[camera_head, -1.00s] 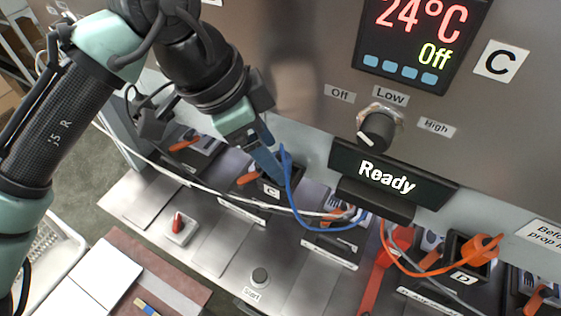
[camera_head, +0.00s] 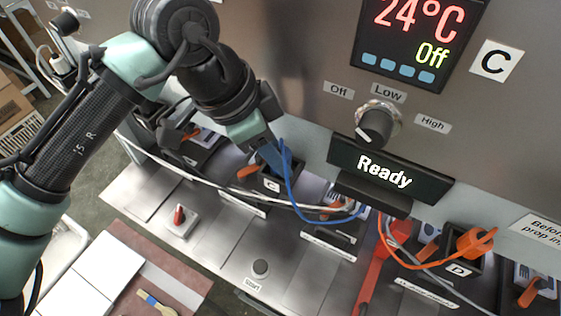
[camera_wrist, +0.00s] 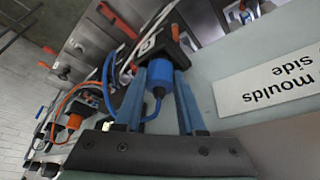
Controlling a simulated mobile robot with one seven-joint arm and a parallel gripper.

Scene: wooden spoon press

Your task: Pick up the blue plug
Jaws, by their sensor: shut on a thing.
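The blue plug (camera_wrist: 158,78) shows in the wrist view between the two blue-grey fingers of my gripper (camera_wrist: 160,75). A blue cord runs from its rear end. In the head view my gripper (camera_head: 274,160) is over the black socket box (camera_head: 283,186) with a lettered label, and the fingers hide most of the plug. The blue cord (camera_head: 292,205) hangs from beside the fingers in a loop to the right. My gripper is shut on the plug. I cannot tell whether the plug is still touching the box.
An orange plug (camera_head: 476,241) sits at box D on the right. White and grey cables cross the steel ledge (camera_head: 215,215). The panel with the knob (camera_head: 375,124) and Ready display (camera_head: 385,176) rises close behind.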

